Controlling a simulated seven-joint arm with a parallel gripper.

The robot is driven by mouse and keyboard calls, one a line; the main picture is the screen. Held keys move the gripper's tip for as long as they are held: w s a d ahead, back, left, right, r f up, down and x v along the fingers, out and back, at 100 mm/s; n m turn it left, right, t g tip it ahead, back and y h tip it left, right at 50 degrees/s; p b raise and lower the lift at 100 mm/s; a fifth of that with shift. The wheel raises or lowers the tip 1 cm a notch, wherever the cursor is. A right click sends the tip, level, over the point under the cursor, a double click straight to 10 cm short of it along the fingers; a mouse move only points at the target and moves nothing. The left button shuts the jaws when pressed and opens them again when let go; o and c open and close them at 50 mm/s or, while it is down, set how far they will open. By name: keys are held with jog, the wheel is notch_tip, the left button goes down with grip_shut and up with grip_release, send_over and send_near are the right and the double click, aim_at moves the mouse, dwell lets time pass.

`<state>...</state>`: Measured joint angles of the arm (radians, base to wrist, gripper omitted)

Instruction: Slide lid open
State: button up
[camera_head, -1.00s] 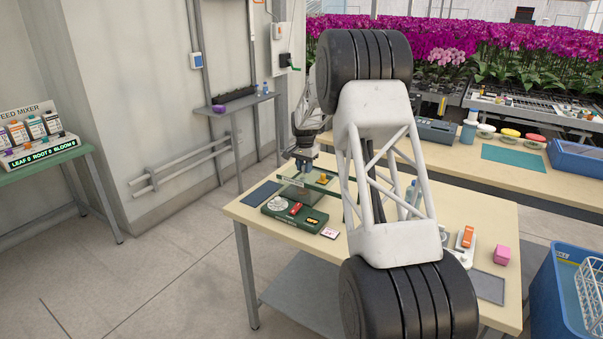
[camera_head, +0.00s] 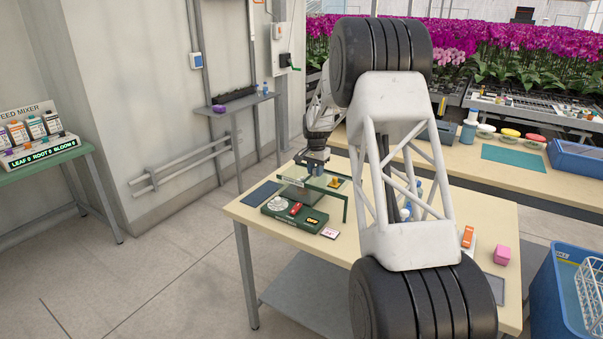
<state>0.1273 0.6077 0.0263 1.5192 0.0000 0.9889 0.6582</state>
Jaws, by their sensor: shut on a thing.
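A clear lid (camera_head: 322,182) with a green edge shows as a raised, flat panel at the back of the small green unit on the near table. A yellow piece (camera_head: 335,183) shows at its right part. My gripper (camera_head: 312,169) is small and dark in the view, at the lid's back left part, and appears shut on the lid. The grip itself is too small to see clearly. The green unit (camera_head: 275,210) has a pale dial, a red switch (camera_head: 295,209) and a yellow "OFF" display (camera_head: 313,221). A green leg stands at the lid's right end.
My large arm links cover the middle and right of the table (camera_head: 245,212). A dark mat (camera_head: 262,193) lies left of the unit, and a small pink-edged card (camera_head: 330,233) lies in front. A pink block (camera_head: 501,255) and a blue crate (camera_head: 560,290) are at right.

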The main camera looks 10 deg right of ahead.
jog(key=shift+s+d, duration=1)
jog(key=o, duration=0.7)
jog(key=shift+c, duration=0.2)
jog(key=shift+r, duration=0.15)
notch_tip(320, 180, up, 7)
dwell(0.5)
